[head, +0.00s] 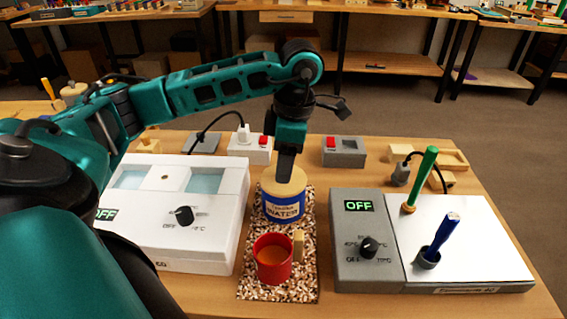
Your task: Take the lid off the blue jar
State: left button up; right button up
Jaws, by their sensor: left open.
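The blue jar (283,208) stands upright on a speckled mat (308,235) and has a pale label reading "WATER". Its round tan lid (272,183) sits on top of it. My left gripper (286,172) points down right over the lid, with its fingers overlapping the lid in the head view. I cannot tell whether the fingers touch the lid. The near finger hides part of the lid and the spread between the fingers. My right gripper does not show.
A red mug (272,262) with orange-brown contents stands just in front of the jar. A white heater box (215,225) is on the left. A grey control unit (362,255) with a white plate (480,250) holding green and blue handled tools is on the right. Switch boxes stand behind.

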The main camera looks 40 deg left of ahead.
pick_arm(q)
jog(key=shift+a+f, duration=0.1)
jog(key=shift+f, duration=0.25)
jog(key=shift+c, duration=0.2)
grip_shut()
